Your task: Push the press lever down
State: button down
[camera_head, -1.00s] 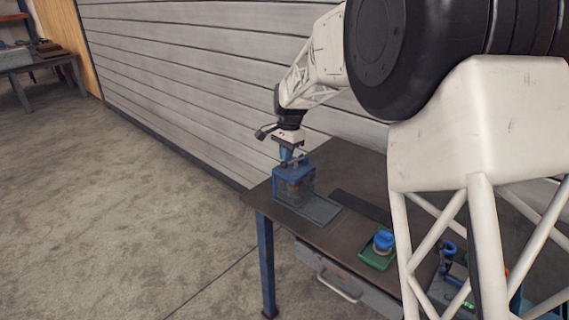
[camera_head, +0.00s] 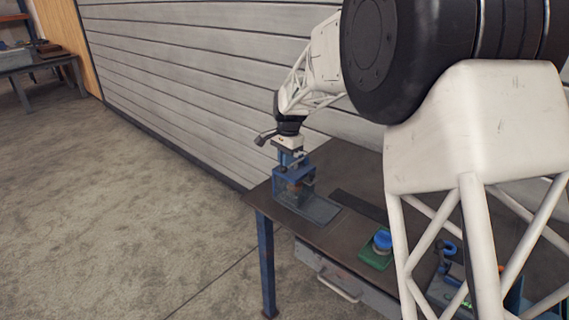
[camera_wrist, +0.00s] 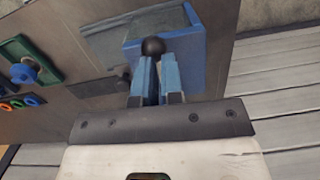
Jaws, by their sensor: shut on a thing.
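The press (camera_head: 281,190) is a small blue frame on the left end of the table in the head view. It also shows as a blue block (camera_wrist: 188,46) at the top of the wrist view. The press lever's round black knob (camera_wrist: 153,46) lies at my fingertips in the wrist view. My gripper (camera_head: 294,161) points down at the top of the press. In the wrist view my gripper (camera_wrist: 158,66) has its two blue fingers close together, shut on the lever at the knob. The rest of the lever is hidden.
A green tray (camera_head: 371,257) with a blue round part (camera_head: 382,241) lies to the right. The brown table (camera_head: 260,198) ends just left of the press, and a slatted wall (camera_head: 190,75) stands behind.

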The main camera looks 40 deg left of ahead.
aim_at(288, 175)
jog(key=shift+w+d+f, duration=0.1)
jog(key=shift+d+f, duration=0.15)
jog(key=shift+f, duration=0.75)
jog(key=shift+d+f, duration=0.25)
jog(key=shift+f, duration=0.7)
jog(key=shift+w+r, duration=0.25)
jog(key=shift+w, duration=0.55)
jog(key=shift+w+r, duration=0.25)
jog(key=shift+w, duration=0.5)
notch_tip(288, 175, up, 10)
jog(key=shift+w+a, duration=0.15)
jog(key=shift+w, duration=0.2)
jog(key=shift+f, duration=0.1)
